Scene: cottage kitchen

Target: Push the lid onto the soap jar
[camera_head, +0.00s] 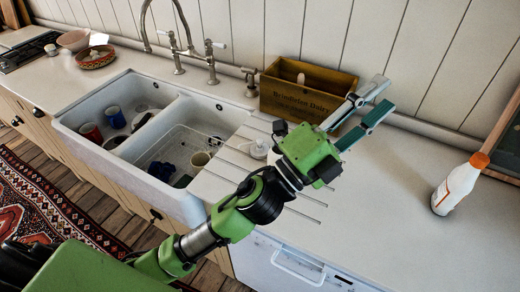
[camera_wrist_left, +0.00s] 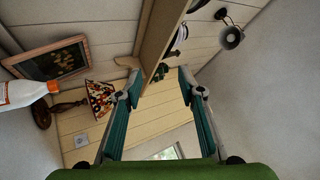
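My left gripper (camera_head: 384,93) is above the counter, right of the wooden box, with its fingers apart and nothing between them. In the left wrist view the two fingers (camera_wrist_left: 159,77) point away from the counter, toward the room. A small white object (camera_head: 259,149) stands on the drainboard right of the sink, left of my gripper; it may be the soap jar, but it is too small to tell whether a lid is on it. I cannot make out a separate lid. My right gripper is not in view.
A wooden box (camera_head: 304,97) stands against the wall, close behind my gripper. A white bottle with an orange cap (camera_head: 458,186) stands at the right. The double sink (camera_head: 118,145) holds several cups and a rack. The counter between gripper and bottle is clear.

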